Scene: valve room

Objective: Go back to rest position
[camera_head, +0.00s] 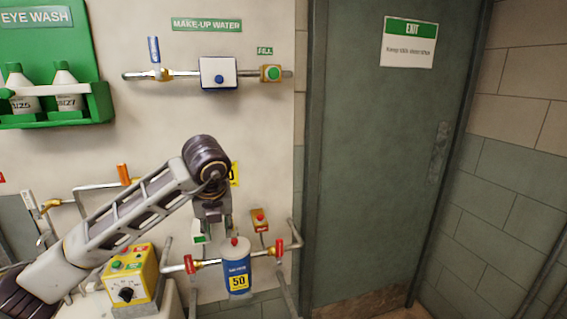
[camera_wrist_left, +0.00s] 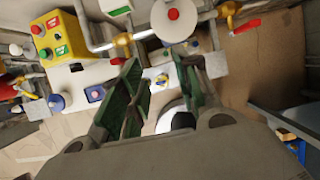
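My left arm comes in from the left in the head view and bends down at the wrist. My left gripper (camera_head: 212,228) points down just behind or beside the top of a blue and white canister (camera_head: 237,270) marked 50, with a red knob on top. In the left wrist view, the gripper's two green-padded fingers (camera_wrist_left: 160,80) are spread apart with nothing between them. A round white top with a red knob (camera_wrist_left: 173,14) shows beyond the fingertips. I cannot tell whether the gripper touches anything. My right gripper is in neither view.
A yellow control box (camera_head: 130,278) with a black dial stands left of the canister. Pipes with red valve handles (camera_head: 189,264) flank the canister. The make-up water pipe with a white box (camera_head: 218,74) runs above. A closed green door (camera_head: 375,170) is at right.

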